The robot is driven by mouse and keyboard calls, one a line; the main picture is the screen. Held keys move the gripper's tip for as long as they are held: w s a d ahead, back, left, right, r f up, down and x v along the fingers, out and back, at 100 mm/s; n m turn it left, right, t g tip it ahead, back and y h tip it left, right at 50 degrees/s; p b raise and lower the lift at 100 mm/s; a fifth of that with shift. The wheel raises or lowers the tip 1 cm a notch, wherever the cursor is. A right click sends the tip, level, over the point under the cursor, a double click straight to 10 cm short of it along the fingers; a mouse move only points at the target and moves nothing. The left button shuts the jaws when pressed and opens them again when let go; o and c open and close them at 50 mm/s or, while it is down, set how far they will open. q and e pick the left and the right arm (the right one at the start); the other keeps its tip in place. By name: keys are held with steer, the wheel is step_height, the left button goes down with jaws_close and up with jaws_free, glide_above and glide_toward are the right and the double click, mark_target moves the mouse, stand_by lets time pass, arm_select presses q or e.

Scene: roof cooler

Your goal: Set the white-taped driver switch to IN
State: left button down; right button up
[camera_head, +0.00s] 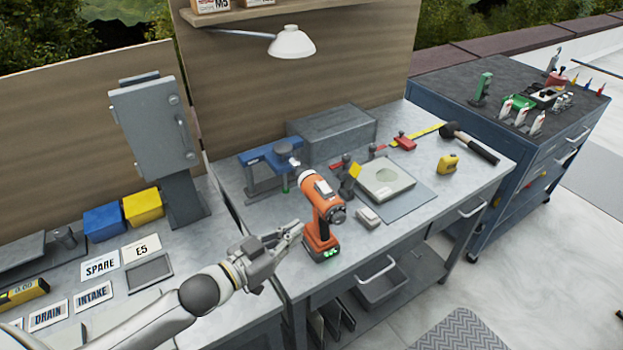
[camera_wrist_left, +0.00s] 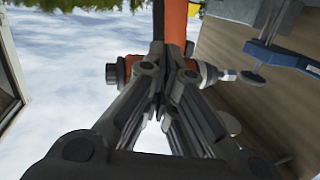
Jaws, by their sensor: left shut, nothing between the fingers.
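The orange and black driver (camera_head: 322,205) stands upright on its battery base (camera_head: 324,250) near the front edge of the grey bench. A small pale patch (camera_head: 324,187) shows on its upper body; I cannot make out a switch or its position. My left gripper (camera_head: 297,231) is shut and empty, just left of the driver's handle. In the left wrist view the shut fingers (camera_wrist_left: 164,100) overlap the driver, whose orange body (camera_wrist_left: 174,28) shows behind them. Whether they touch it is unclear. My right gripper is out of view.
A blue clamp (camera_head: 270,165) stands behind the driver. A small grey block (camera_head: 368,218) and a grey mat (camera_head: 418,203) lie to its right. A yellow tape measure (camera_head: 448,164) and a hammer (camera_head: 470,142) lie farther right. The bench front beside the block is clear.

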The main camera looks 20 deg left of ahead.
arm_select(q)
steer(key=a+r+m+h, duration=0.4)
steer(key=r+h, duration=0.4)
steer(key=r, duration=0.3)
steer(key=shift+a+m, duration=0.2)
steer(key=shift+m, duration=0.2)
steer(key=shift+w, duration=0.15)
step_height(320, 180, up, 4)
steer(key=f+p, duration=0.1)
steer(key=p, duration=0.3)
glide_above(325, 188)
steer(key=s+a, duration=0.2)
steer(key=a, duration=0.1)
steer(key=shift+w+d+f+p, duration=0.2)
steer(key=shift+f, duration=0.4)
steer(key=shift+w+d+f+p, duration=0.15)
steer(key=shift+w+f+p, duration=0.05)
steer(key=shift+f, duration=0.4)
steer(key=shift+a+f, duration=0.15)
steer(key=shift+f, duration=0.55)
